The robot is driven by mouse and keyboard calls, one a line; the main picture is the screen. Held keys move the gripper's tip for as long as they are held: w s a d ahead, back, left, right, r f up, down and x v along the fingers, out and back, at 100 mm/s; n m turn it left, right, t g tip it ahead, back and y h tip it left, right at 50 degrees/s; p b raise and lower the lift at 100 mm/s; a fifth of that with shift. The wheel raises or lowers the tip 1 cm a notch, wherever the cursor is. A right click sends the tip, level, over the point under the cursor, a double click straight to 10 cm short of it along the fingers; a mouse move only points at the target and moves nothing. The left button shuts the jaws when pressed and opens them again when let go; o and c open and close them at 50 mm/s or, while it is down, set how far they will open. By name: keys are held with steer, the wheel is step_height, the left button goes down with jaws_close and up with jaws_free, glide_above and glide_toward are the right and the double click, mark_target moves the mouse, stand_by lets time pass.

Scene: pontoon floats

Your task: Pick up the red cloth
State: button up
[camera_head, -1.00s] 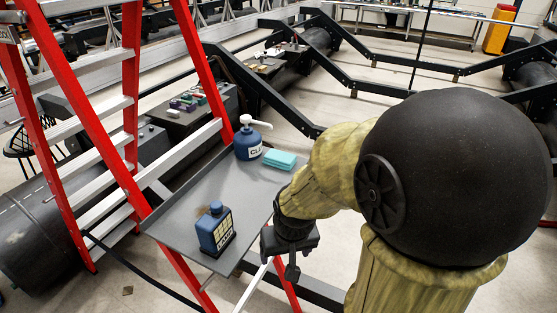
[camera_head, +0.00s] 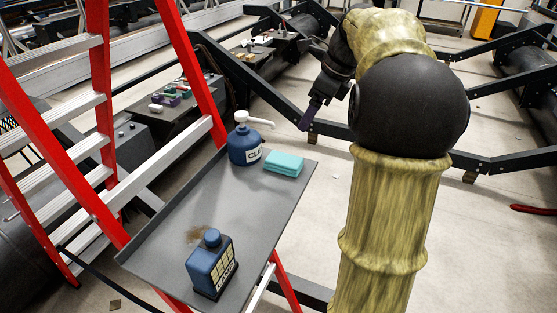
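I cannot pick out a red cloth for sure. A small reddish item (camera_head: 184,82) lies among several small coloured things on a dark block at the upper left, too small to identify. A folded teal cloth (camera_head: 284,164) lies on the grey ladder tray. My gripper (camera_head: 307,118) hangs in the air beyond the tray, right of the pump bottle in the picture, near a black frame bar. Its tip looks dark purple, and I cannot tell whether its fingers are open or hold something.
The tray (camera_head: 245,215) also bears a blue pump bottle (camera_head: 244,147), a blue square bottle (camera_head: 210,265) and a brown stain. The red stepladder (camera_head: 100,120) stands at left. Black frame bars (camera_head: 265,85) cross behind. A red item (camera_head: 535,209) lies on the floor at far right.

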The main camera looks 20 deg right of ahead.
steer(key=shift+s+d+r, duration=0.1)
steer(key=shift+s+r, duration=0.05)
steer(key=shift+r, duration=0.1)
steer(key=p, duration=0.1)
glide_above(282, 159)
steer(key=s+d, duration=0.2)
step_height(282, 159, down, 11)
steer(key=shift+w+d+f, duration=0.1)
steer(key=shift+f, duration=0.05)
steer(key=x, duration=0.1)
steer(key=p+x, duration=0.1)
steer(key=x, duration=0.2)
steer(key=shift+w+a+f+p, duration=0.2)
steer(key=shift+w+a+p, duration=0.1)
steer(key=shift+a+p, duration=0.1)
steer(key=shift+w+f, duration=0.1)
steer(key=shift+f, duration=0.15)
steer(key=shift+f, duration=0.25)
stand_by(0.3)
